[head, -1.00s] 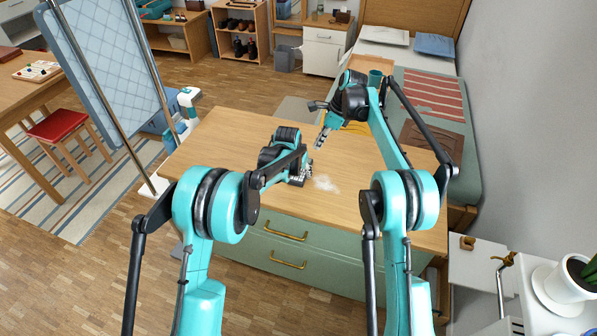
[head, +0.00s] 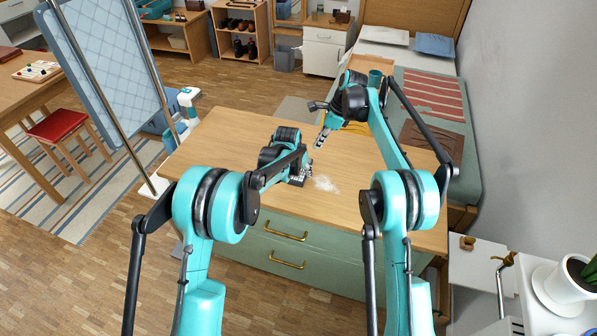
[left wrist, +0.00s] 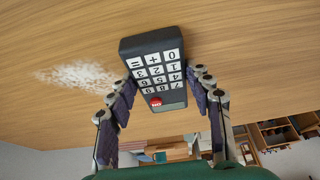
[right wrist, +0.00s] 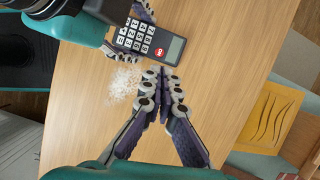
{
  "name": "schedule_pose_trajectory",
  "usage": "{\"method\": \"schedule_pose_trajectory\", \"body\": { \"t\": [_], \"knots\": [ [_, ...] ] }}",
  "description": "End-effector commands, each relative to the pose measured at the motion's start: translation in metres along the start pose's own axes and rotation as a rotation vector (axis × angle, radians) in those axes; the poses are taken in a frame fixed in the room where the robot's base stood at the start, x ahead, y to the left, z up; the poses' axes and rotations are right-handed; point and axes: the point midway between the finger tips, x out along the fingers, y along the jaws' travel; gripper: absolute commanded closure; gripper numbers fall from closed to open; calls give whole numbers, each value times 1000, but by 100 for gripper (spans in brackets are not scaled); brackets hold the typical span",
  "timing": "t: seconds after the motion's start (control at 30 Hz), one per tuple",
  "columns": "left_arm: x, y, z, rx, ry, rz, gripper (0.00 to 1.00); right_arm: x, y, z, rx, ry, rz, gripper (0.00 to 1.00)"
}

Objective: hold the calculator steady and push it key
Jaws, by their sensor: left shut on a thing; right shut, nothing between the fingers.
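The calculator (left wrist: 153,62) is dark with white keys and one red key (left wrist: 156,102). In the left wrist view it lies between the fingers of my left gripper (left wrist: 158,98), which is shut on its sides. The calculator also shows in the right wrist view (right wrist: 160,38), on the wooden top, with its red key and grey display visible. My right gripper (right wrist: 166,78) is shut and empty, its fingertips a little short of the calculator and apart from it. In the head view my right gripper (head: 320,140) hangs above the top, and my left arm largely hides the calculator.
A white powdery patch (head: 325,184) lies on the drawer unit's wooden top (head: 220,135) beside the calculator. The drawers below have brass handles (head: 287,233). A yellow-orange item (right wrist: 265,115) lies beyond the top's edge. The rest of the top looks clear.

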Motion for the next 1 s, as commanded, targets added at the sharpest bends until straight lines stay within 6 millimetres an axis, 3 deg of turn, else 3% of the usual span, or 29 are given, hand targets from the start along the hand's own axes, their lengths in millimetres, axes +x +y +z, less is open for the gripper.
{"method": "schedule_pose_trajectory", "body": {
  "t": [0.4, 0.63, 1.0],
  "knots": [
    [0, 0, 0, 0, 0, 0, 81, 7, 8, 28, -301, -261, -306, 100],
    [0, 0, 0, 0, 0, 0, 81, 8, 14, 31, -368, -306, -403, 100],
    [0, 0, 0, 0, 0, 0, 81, 53, 14, 14, -367, -306, -403, 100]
  ]
}}
